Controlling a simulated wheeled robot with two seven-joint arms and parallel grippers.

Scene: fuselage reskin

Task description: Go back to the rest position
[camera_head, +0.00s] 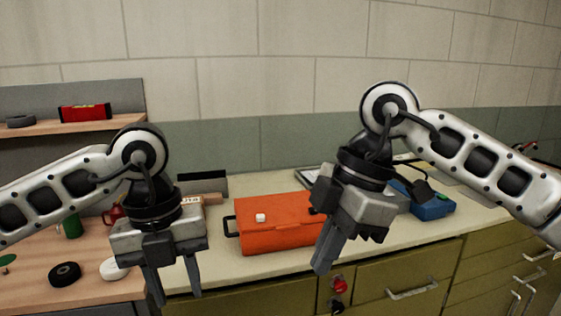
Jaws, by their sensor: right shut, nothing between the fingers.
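My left gripper (175,296) hangs over the edge between the wooden bench and the counter, pointing down. Its two fingers are spread apart with nothing between them. My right gripper (321,268) hangs in front of the right end of the orange case, also pointing down. Its fingers are together and hold nothing. The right gripper hides part of the case.
An orange case (275,228) lies on the pale counter (222,271), with a small white block (260,217) on it. A blue box (434,207) stands further right. Black tape (65,274) and a white roll (113,269) lie on the wooden bench. Drawers (403,280) are below.

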